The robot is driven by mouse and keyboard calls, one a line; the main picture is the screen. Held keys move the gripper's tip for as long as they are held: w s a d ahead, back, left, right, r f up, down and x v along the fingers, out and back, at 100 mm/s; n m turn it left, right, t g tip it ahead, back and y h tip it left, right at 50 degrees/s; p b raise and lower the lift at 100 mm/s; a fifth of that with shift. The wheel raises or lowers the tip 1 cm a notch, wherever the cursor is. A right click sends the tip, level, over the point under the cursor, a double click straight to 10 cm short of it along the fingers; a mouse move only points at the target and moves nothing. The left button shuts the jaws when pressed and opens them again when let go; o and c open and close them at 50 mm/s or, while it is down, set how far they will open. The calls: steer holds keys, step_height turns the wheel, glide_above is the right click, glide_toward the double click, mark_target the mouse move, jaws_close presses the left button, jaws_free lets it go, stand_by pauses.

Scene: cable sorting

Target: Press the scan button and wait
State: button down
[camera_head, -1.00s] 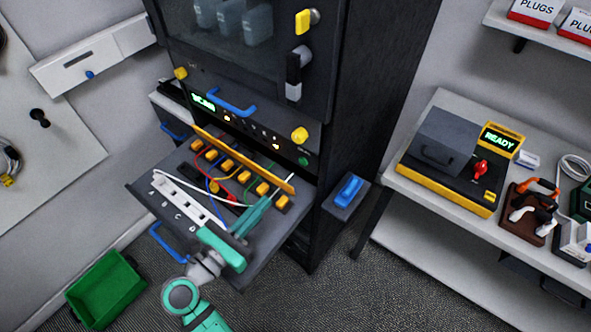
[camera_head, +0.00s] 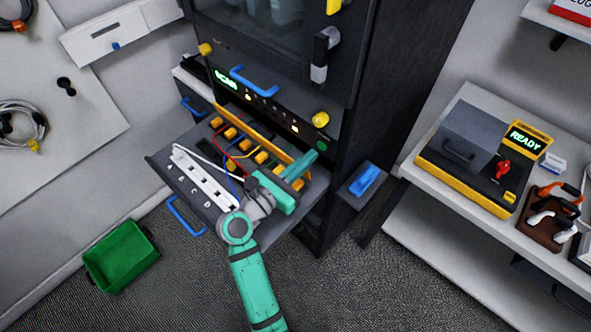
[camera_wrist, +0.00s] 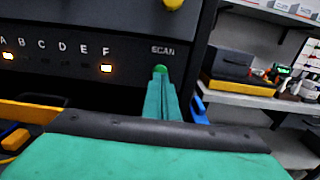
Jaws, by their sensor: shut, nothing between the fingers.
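The green scan button (camera_head: 321,147) is on the dark front panel of the rack, below a yellow knob. In the wrist view the button (camera_wrist: 160,68) sits under the label SCAN, right at the tip of my gripper (camera_wrist: 161,78). My teal gripper (camera_head: 312,157) is shut and empty, its fingers reaching toward the panel over the pulled-out tray. The tips overlap the button's lower edge; I cannot tell whether they touch or press it. A small green display (camera_head: 227,80) is lit on the panel. Lamps A (camera_wrist: 8,56) and F (camera_wrist: 106,68) glow orange.
The pulled-out tray (camera_head: 165,160) holds a white lettered strip, yellow plugs and coloured cables beneath my arm. A blue-topped box (camera_head: 362,183) juts out right of the rack. A green bin (camera_head: 121,256) stands on the floor. The right bench carries a device (camera_head: 470,150) reading READY.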

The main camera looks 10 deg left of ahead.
mark_target(321, 146)
steer(key=shift+x, duration=1.1)
steer(key=shift+w+d, duration=0.25)
steer(key=shift+w+d+r, duration=0.1)
steer(key=shift+w+d, duration=0.25)
steer(key=shift+d, duration=0.05)
steer(key=shift+s+a, duration=0.1)
steer(key=shift+a, duration=0.25)
steer(key=shift+s, duration=0.25)
steer(key=v, duration=1.4)
